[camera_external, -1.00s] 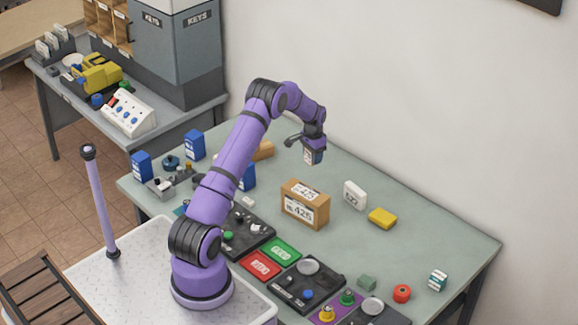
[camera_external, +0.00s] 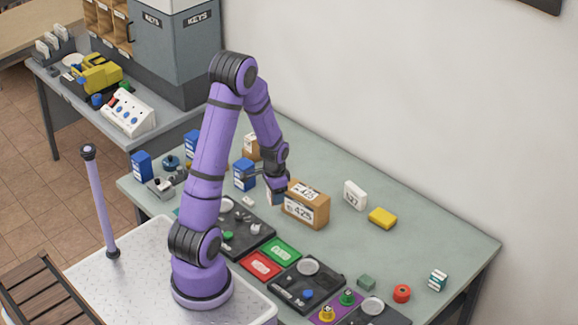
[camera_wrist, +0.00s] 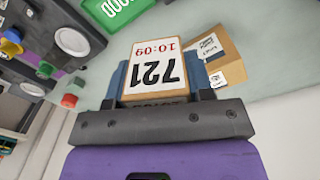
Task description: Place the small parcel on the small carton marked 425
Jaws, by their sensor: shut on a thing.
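My gripper (camera_external: 277,187) is shut on a small parcel (camera_wrist: 156,68) with a white label reading 721 and 10:09. In the wrist view the parcel sits between the two bluish fingers, and I see its labelled face. In the external view the parcel (camera_external: 273,198) is low, just left of the small carton marked 425 (camera_external: 313,207), and partly hidden by the gripper. I cannot tell whether they touch. The brown carton stands upright with white labels on its front and top. A brown carton with white labels (camera_wrist: 229,67) shows beside the parcel in the wrist view; its number is unreadable.
Blue boxes (camera_external: 243,174) and another brown carton (camera_external: 251,142) stand behind the arm. A white box (camera_external: 355,195) and a yellow block (camera_external: 382,218) are to the right. A dark tray (camera_external: 243,238), green panel (camera_external: 281,251) and red panel (camera_external: 261,265) lie in front.

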